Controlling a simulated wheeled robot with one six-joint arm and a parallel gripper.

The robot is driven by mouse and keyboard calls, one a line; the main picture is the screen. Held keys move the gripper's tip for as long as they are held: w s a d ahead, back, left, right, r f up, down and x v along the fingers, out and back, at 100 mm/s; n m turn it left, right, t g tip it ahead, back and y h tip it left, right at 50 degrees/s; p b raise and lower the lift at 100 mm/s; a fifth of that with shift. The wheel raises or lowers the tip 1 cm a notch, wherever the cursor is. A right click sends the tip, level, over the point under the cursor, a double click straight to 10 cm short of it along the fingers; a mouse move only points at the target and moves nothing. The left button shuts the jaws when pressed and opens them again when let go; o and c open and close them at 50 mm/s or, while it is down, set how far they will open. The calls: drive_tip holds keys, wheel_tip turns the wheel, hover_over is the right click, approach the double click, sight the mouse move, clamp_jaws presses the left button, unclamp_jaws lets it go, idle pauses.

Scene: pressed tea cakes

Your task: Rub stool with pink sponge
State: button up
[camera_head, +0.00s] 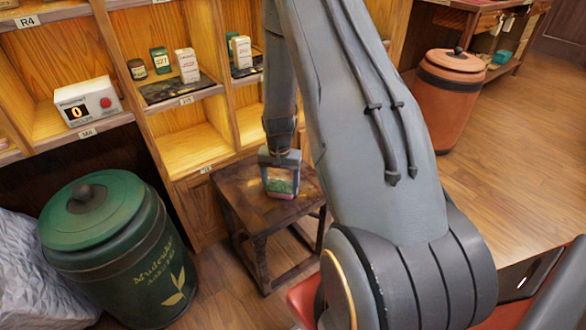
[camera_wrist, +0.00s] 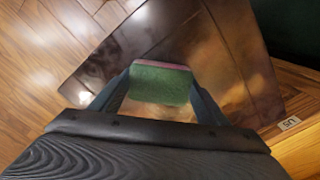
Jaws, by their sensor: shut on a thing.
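A dark brown wooden stool (camera_head: 243,196) stands on the floor in front of the shelves in the head view. Its glossy top (camera_wrist: 240,50) fills much of the wrist view, with lighter and darker patches. My gripper (camera_head: 281,185) is over the stool top, pointing down. It is shut on a sponge (camera_head: 281,186) with a green face and a pink layer. In the wrist view the sponge (camera_wrist: 160,83) sits between the two fingers. Whether its underside touches the stool top I cannot tell for sure.
A green lidded canister (camera_head: 115,250) stands left of the stool, close by. Wooden shelves (camera_head: 190,150) with small boxes and jars rise behind it. A white device (camera_head: 88,101) showing 0 sits on a shelf. An orange lidded bin (camera_head: 447,100) stands far right, with open floor (camera_head: 500,190) before it.

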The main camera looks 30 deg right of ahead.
drive_tip(key=shift+s, duration=0.5)
drive_tip(key=shift+s+r+p, duration=0.2)
drive_tip(key=shift+r+p, duration=0.15)
drive_tip(key=shift+p, duration=0.05)
drive_tip(key=shift+w+r+p, duration=0.15)
drive_tip(key=shift+r+p, duration=0.15)
drive_tip(key=shift+r, duration=0.65)
drive_tip(key=shift+r+p, duration=2.1)
drive_tip(key=shift+r, duration=0.7)
